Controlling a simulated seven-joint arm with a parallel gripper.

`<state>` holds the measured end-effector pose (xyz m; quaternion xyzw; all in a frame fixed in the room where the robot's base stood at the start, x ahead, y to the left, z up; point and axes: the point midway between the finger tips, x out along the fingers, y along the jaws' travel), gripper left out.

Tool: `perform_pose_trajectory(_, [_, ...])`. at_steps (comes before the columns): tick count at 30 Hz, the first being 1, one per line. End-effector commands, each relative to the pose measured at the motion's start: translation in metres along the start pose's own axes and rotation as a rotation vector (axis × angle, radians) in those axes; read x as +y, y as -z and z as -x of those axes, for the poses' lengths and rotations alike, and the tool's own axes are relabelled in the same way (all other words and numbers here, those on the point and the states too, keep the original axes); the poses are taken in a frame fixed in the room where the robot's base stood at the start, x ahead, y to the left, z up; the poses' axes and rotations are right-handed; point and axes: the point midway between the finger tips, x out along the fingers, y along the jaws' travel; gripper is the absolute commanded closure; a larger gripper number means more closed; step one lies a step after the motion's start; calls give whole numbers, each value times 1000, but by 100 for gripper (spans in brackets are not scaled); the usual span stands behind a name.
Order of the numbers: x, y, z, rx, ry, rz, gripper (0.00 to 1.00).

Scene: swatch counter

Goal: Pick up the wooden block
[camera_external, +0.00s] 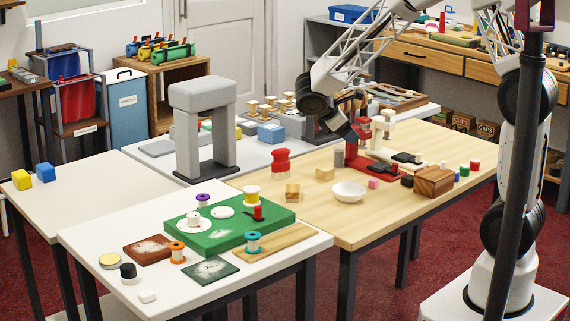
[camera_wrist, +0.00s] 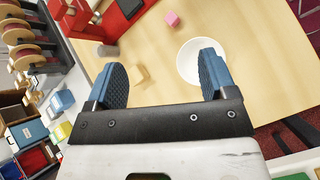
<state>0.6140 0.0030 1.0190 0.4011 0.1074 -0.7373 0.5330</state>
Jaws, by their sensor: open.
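A small pale wooden block (camera_external: 325,174) lies on the wooden tabletop, left of and behind the white bowl. In the wrist view, the wooden block (camera_wrist: 140,77) shows just right of the left finger, with bare tabletop around it. A second small wooden block (camera_external: 292,191) with a darker band lies nearer the front left in the external view; I cannot make it out in the wrist view. My gripper (camera_wrist: 163,68) is open and empty, with its blue fingers spread. In the external view, my gripper (camera_external: 350,127) hangs above the table, apart from both blocks.
The white bowl (camera_external: 349,192) and pink cube (camera_external: 373,184) are close by. A red stand (camera_external: 374,170), a grey cylinder (camera_external: 339,156) and a red spool-shaped piece (camera_external: 281,163) stand around the area. A larger brown wooden box (camera_external: 434,182) sits right. The table's front is clear.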

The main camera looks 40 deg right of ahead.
Motion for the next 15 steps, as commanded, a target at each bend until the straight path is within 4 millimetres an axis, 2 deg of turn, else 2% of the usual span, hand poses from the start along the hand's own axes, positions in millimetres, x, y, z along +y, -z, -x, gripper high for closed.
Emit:
perform_pose_trajectory(1, [5, 13, -3, -22, -14, 32, 22])
perform_pose_trajectory(15, [41, 124, -28, -229, -167, 339, 22])
